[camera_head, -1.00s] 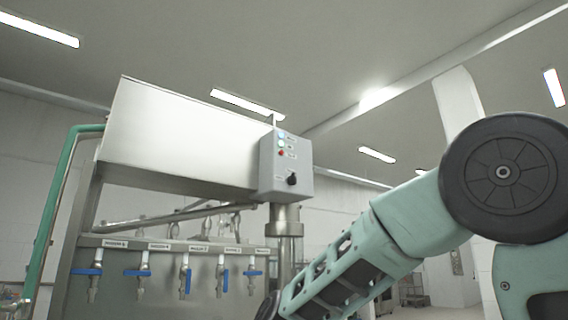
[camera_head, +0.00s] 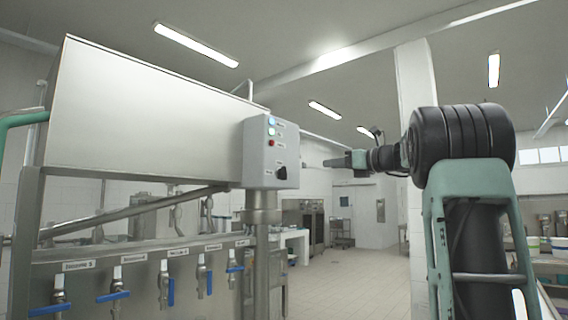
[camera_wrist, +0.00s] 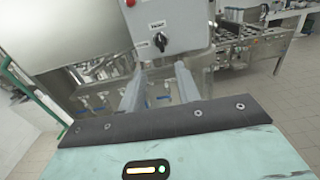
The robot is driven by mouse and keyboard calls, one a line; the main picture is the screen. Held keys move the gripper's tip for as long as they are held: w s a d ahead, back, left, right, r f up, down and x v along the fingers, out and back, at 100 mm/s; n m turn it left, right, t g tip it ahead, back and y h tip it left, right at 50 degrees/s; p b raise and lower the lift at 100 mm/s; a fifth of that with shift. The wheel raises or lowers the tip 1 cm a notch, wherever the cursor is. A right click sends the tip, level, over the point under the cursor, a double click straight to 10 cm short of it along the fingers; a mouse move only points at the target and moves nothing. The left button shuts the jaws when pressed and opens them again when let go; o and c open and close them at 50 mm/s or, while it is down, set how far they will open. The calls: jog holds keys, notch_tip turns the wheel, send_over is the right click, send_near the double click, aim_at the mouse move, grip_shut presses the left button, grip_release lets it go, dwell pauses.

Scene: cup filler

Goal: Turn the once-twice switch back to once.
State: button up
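The switch is a black rotary knob (camera_head: 281,172) low on the front of a grey control box (camera_head: 257,150). It also shows in the wrist view, as a black knob (camera_wrist: 160,40) below a small white label. Its pointer looks tilted, but I cannot read which marking it points to. My gripper (camera_head: 335,162) is to the right of the box, at about the knob's height, pointing left toward it and apart from it. In the wrist view, my gripper's two fingers (camera_wrist: 160,68) are spread with nothing between them, and the knob appears just beyond their tips.
The box is fixed to the end of a large steel tank (camera_head: 150,115). Several blue-handled valves hang from a steel panel (camera_head: 140,268) below. The floor (camera_head: 345,280) to the right is open.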

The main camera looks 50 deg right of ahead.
aim_at(284, 173)
jog(key=shift+w+a+f+p, duration=0.1)
jog(key=shift+w+a+p, duration=0.15)
jog(key=shift+w+p, duration=1.8)
jog(key=shift+w+a+r+p, duration=0.15)
jog(key=shift+w+p, duration=0.35)
jog(key=shift+w, duration=3.1)
jog(key=shift+w+a+f+p, duration=0.25)
jog(key=shift+w+p, duration=1)
jog(key=shift+w, duration=1.6)
jog(key=shift+r, duration=0.1)
jog(key=shift+c, duration=0.3)
grip_shut()
